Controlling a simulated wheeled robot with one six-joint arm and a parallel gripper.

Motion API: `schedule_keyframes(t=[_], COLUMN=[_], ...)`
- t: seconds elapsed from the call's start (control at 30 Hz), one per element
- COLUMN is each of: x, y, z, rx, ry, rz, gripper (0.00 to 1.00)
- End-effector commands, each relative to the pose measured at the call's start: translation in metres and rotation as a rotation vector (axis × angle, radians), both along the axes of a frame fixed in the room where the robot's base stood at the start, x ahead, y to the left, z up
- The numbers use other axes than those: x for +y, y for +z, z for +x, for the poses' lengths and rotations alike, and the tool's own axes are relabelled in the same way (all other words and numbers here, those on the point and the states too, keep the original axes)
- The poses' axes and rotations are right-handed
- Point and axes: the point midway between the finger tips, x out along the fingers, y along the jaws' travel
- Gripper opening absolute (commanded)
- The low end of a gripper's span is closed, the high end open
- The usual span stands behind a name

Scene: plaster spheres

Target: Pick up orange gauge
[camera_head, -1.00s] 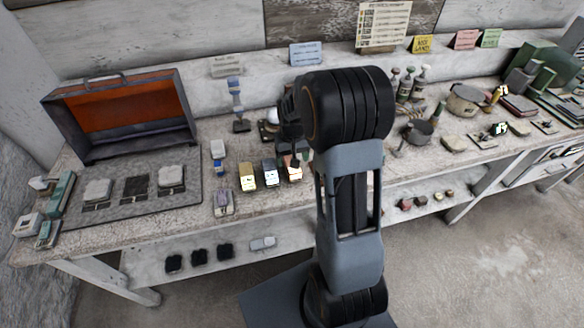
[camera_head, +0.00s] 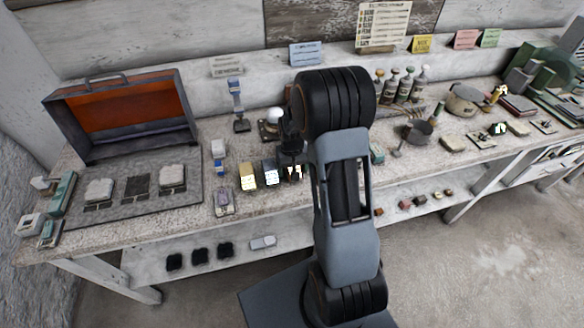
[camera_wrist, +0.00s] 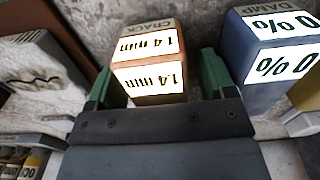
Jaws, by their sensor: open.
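The orange gauge is a small block with a white face reading 1.4 mm and the word CRACK on top. In the wrist view the orange gauge (camera_wrist: 150,93) stands between the two green fingers of my gripper (camera_wrist: 158,80). My gripper is open, with a gap visible on the gauge's right side. In the head view my gripper (camera_head: 292,150) is over the orange gauge (camera_head: 295,174), at the right end of a row of gauges. My arm and gripper partly hide it there.
A blue gauge (camera_head: 270,173) marked DAMP stands close beside it, also in the wrist view (camera_wrist: 265,60). A yellow gauge (camera_head: 247,178) is farther left. An open orange-lined case (camera_head: 125,110) stands at the left. A pan (camera_head: 418,132) lies to the right on the workbench.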

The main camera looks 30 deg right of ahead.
Motion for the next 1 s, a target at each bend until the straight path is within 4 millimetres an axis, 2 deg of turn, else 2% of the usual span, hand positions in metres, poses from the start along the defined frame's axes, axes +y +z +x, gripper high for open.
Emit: schedule_keyframes(t=[0.27,0.9,1.0], x=[0.0,-0.0003,-0.0003], y=[-0.0034,-0.0024,-0.0024], z=[0.0001,0.0001,0.0001], rx=[0.0,0.0,0.0], ry=[0.0,0.0,0.0], rz=[0.0,0.0,0.0], gripper=[0.77,0.15,0.14])
